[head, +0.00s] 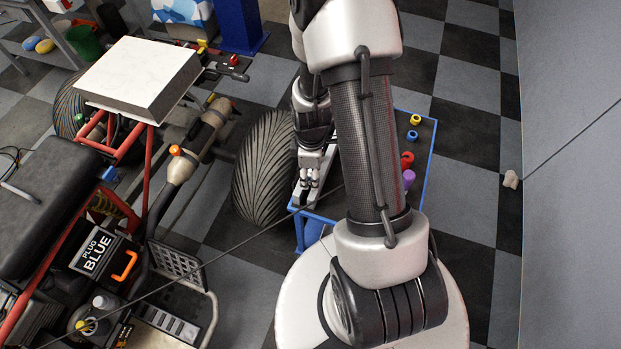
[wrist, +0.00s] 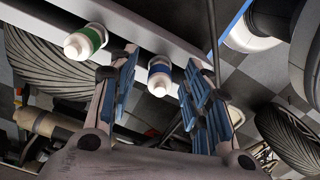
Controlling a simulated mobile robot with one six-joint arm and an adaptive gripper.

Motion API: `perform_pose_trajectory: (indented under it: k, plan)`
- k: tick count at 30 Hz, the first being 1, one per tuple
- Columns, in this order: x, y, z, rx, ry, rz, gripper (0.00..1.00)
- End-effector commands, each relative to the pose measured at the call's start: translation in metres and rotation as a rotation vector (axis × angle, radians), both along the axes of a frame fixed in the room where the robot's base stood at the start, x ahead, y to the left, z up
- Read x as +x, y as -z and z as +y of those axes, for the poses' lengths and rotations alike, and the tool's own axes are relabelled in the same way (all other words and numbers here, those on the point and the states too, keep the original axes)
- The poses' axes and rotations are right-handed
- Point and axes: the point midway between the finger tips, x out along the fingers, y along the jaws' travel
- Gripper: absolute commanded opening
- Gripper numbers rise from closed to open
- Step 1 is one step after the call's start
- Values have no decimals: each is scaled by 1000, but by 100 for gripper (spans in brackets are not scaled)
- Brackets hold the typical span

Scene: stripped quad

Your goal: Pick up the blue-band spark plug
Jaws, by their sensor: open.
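The blue-band spark plug (wrist: 159,76), white with a blue ring, shows in the wrist view between the two fingers of my gripper (wrist: 160,82). The fingers are spread, with visible gaps on both sides of the plug; I cannot tell how deep it sits between them. A green-band spark plug (wrist: 85,42) is to its left, outside the fingers. Both plugs are at a pale rail (wrist: 130,28). In the head view my gripper (head: 308,186) points down at the left end of a blue-edged table (head: 429,150); the plugs cannot be made out there.
Yellow (head: 415,119), blue (head: 412,135), red (head: 407,159) and purple (head: 408,179) pieces stand on the table's right side. A large tyre (head: 264,168) is close left of my gripper. The stripped quad carries a "PLUG BLUE" sign (head: 97,252).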

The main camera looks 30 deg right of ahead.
Motion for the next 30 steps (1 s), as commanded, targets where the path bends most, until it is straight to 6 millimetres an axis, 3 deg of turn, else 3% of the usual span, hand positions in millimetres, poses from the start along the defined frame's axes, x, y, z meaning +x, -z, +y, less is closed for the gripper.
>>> perform_pose_trajectory:
  k: [8,27,30]
  plan:
    - [0,4,0,0,0,-2,44]
    - [0,4,0,-1,0,-1,1]
    - [0,4,0,-1,0,-1,0]
